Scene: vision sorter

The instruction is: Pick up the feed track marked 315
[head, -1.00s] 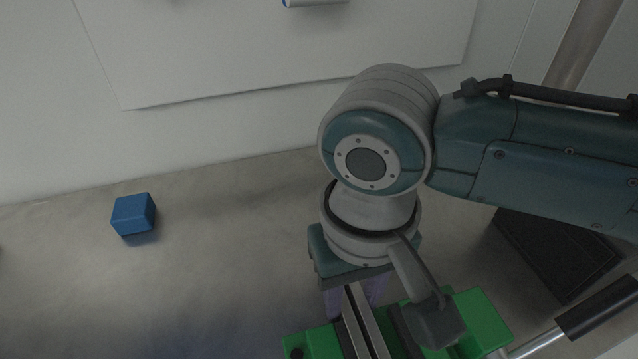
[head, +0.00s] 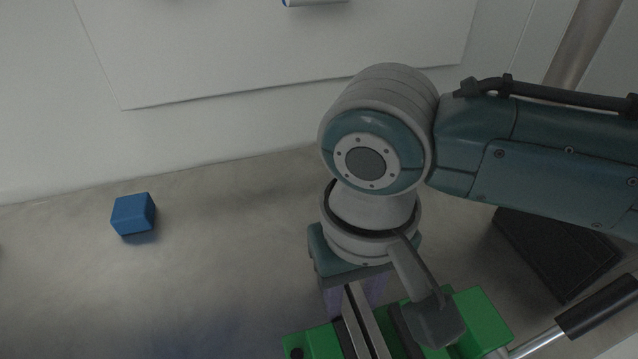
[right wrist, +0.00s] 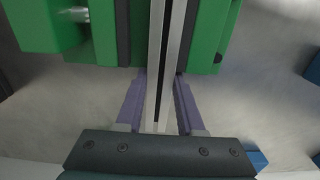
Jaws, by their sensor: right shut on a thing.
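The feed track (head: 365,322) is a long narrow silver metal rail with a dark slot along it. It also shows in the right wrist view (right wrist: 158,60), running down between the fingers. No marking such as 315 is readable on it. My right gripper (head: 352,296) points down with its purple fingers shut on one end of the track. The track's other part lies between the jaws of a green vise (head: 483,316), which also shows in the right wrist view (right wrist: 105,35). Whether the vise grips it, I cannot tell. My left gripper is not in view.
A blue block (head: 133,214) sits on the grey bench at the left. A dark flat box (head: 558,245) lies at the right, below my arm. The vise's bar with a black handle (head: 598,306) reaches out to the right. The bench between block and vise is clear.

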